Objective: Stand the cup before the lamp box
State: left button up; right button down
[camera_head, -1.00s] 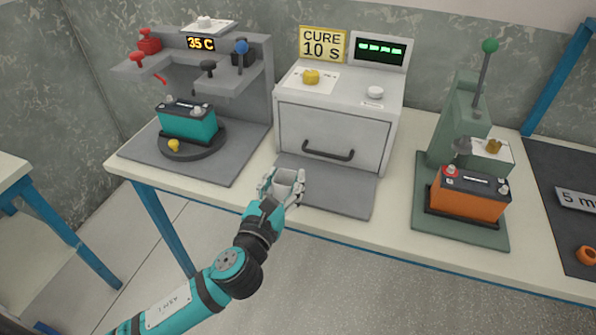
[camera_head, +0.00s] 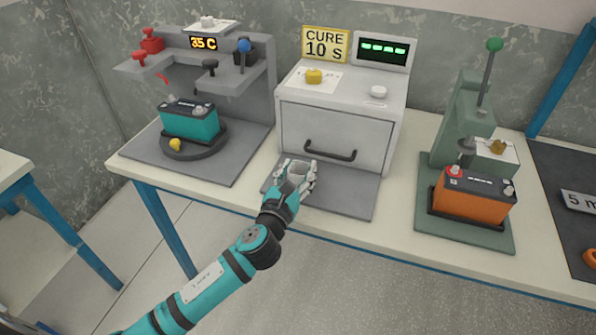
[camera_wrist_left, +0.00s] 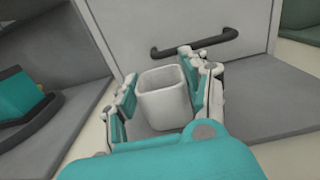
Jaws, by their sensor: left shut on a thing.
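The cup (camera_wrist_left: 164,104) is a small white, square-sided open vessel. It stands upright between the fingers of my left gripper (camera_head: 300,172), which is shut on it. The left wrist view also shows the gripper (camera_wrist_left: 163,92) with a finger on either side of the cup. Gripper and cup are over the front left part of the grey mat before the lamp box (camera_head: 336,130). The lamp box is a light grey cabinet with a dark handle and a "CURE 10 S" sign. I cannot tell whether the cup touches the mat. My right gripper is not in view.
The grey mat (camera_head: 345,195) is clear to the right of the gripper. A teal battery (camera_head: 189,122) sits on a round turntable at the left. An orange battery (camera_head: 468,200) sits in a green press (camera_head: 460,135) at the right. The table's front edge is close below my wrist.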

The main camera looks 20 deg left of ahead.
pick_arm(q)
jog(key=shift+f, duration=0.15)
jog(key=o, duration=1)
jog(key=shift+c, duration=0.2)
jog(key=s, duration=1.2)
jog(key=shift+a+r+p, duration=0.2)
jog(key=shift+a+p, duration=0.05)
jog(key=shift+p, duration=0.15)
